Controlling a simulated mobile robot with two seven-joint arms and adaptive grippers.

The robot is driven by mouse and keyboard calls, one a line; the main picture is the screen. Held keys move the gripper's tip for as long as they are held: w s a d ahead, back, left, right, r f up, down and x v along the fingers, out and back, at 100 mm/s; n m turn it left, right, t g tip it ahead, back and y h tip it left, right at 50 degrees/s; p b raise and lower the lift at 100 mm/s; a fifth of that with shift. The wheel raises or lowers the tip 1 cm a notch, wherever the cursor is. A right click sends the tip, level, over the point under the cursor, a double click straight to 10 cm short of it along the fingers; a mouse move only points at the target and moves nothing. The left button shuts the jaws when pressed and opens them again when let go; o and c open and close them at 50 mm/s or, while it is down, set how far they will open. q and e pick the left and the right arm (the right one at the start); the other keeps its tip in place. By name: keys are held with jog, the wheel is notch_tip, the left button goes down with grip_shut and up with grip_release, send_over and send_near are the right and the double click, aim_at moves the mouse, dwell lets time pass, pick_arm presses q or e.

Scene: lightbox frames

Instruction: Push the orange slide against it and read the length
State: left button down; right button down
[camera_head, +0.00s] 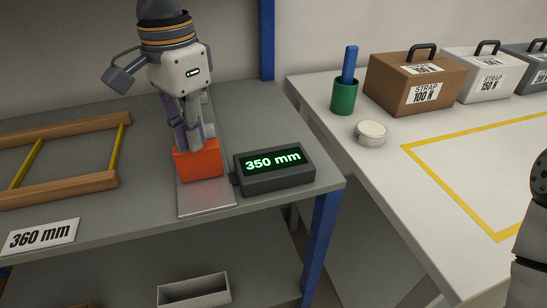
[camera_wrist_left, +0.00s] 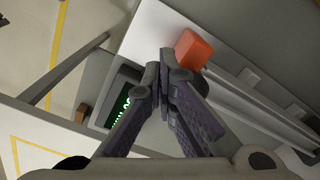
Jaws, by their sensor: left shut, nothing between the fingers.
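The orange slide (camera_head: 198,160) sits on a metal rail (camera_head: 206,198), near the rail's front end. It also shows in the left wrist view (camera_wrist_left: 193,48). A dark readout box (camera_head: 274,180) beside the rail shows 350 mm in green digits. My left gripper (camera_head: 190,142) is shut and empty, with its fingertips low at the back of the slide. In the left wrist view the closed fingertips (camera_wrist_left: 166,62) appear close to the slide; I cannot tell if they touch it. My gripper and arm hide part of the rail's far end. My right gripper is out of view.
A wooden frame with yellow bars (camera_head: 63,190) lies left of the rail, with a 360 mm card (camera_head: 41,236) in front. A blue post (camera_head: 320,245) stands at the bench corner. The right table holds a green cup (camera_head: 344,97), a round puck (camera_head: 370,134) and strap-labelled cases (camera_head: 412,84).

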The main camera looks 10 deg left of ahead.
pick_arm(q)
notch_tip(320, 180, up, 7)
jog(key=shift+s+d, duration=0.3)
jog(key=shift+s, duration=0.15)
dwell(0.4)
